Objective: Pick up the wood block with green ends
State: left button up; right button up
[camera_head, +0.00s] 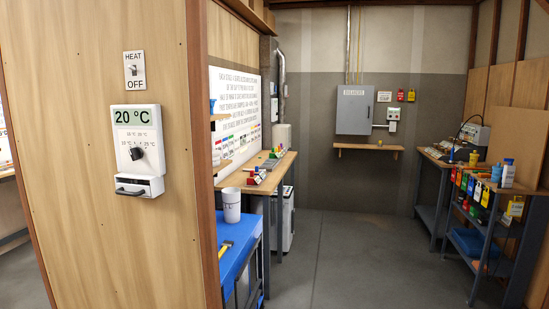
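I cannot make out a wood block with green ends for certain in the head view. Several small coloured pieces, some red, yellow and green (270,163), lie on the wooden bench (284,170) along the left wall, but they are too small to tell apart. Neither of my grippers is in view.
A wooden partition (90,230) stands close on the left, with a thermostat (137,137) reading 20 °C and a heat switch at OFF (134,70). A blue table (240,241) holds a white cup (231,205). A cluttered shelf stands right. The grey floor (350,260) between is clear.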

aim_at(273, 154)
jog(key=i+z, duration=0.25)
jog(key=i, duration=3.95)
jog(key=l, duration=0.1)
